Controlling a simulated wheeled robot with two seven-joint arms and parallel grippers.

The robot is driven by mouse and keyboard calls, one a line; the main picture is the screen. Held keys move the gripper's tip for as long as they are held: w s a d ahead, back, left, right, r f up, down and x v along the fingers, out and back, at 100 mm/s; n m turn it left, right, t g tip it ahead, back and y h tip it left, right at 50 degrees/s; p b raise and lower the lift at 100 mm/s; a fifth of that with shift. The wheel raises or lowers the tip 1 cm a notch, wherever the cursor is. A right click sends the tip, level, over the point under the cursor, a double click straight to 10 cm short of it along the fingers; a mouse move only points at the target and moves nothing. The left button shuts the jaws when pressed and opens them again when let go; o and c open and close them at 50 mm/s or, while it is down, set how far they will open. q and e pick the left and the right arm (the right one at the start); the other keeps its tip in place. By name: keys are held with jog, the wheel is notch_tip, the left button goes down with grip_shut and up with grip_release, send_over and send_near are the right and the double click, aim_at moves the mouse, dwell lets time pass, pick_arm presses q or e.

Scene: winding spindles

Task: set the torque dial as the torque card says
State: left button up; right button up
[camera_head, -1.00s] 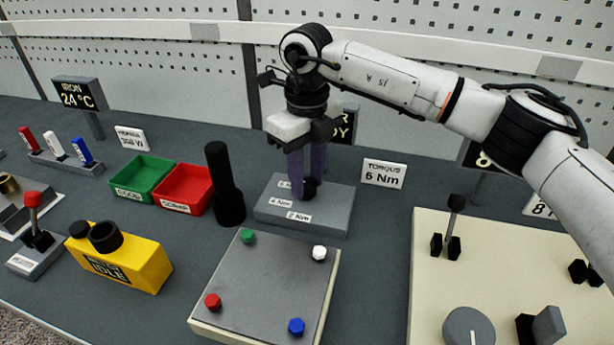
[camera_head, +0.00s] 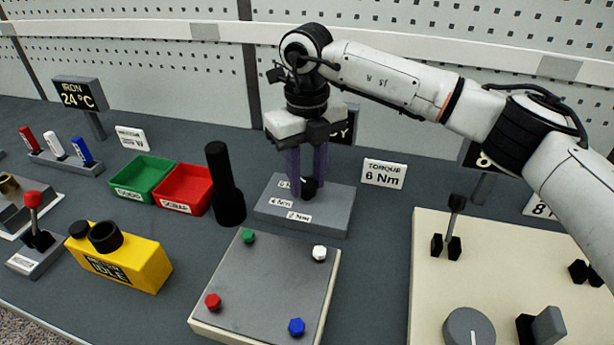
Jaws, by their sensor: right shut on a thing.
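The torque card (camera_head: 384,173) stands behind and to the right of the dial block and reads 6 Nm. The grey dial block (camera_head: 328,214) bears white labels; the front one reads 2 Nm, one behind it seems to read 4 Nm, and the rearmost is partly hidden. The black torque dial (camera_head: 309,186) sits on top of the block. My right gripper (camera_head: 308,188) points down from above with its purple fingers shut on the dial, hiding part of it. The dial's pointer direction cannot be made out. My left gripper is not in view.
A black cylindrical tool (camera_head: 225,186) stands close to the left of the block. Red (camera_head: 184,189) and green (camera_head: 143,179) bins lie further left. A plate with coloured knobs (camera_head: 270,285) is in front, and a cream panel (camera_head: 432,275) with levers is at right.

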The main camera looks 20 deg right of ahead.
aim_at(307, 184)
jog(key=o, duration=1.1)
jog(key=shift+c, duration=0.2)
jog(key=shift+r, duration=0.1)
notch_tip(307, 184, up, 10)
jog(key=shift+r, duration=0.15)
